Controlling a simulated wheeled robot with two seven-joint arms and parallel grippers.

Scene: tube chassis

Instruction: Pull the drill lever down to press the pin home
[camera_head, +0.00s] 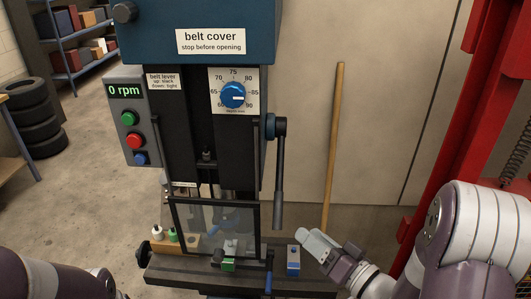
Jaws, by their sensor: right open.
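The drill press stands in the middle of the head view. Its drill lever (279,185) is a dark bar hanging straight down from a blue hub (273,127) on the right side of the head. Behind the framed clear guard (213,228), small parts stand on the drill table (190,272); which one is the pin I cannot tell. My right gripper (313,243) is open, to the lower right of the lever's end and apart from it. My left arm shows at the bottom left, but its gripper is not in view.
A blue block (293,259) sits on the drill table near my right gripper. A wooden pole (333,145) leans on the wall behind. A red frame (445,130) stands at the right. Stacked tires (35,120) and shelves (78,50) are at the left.

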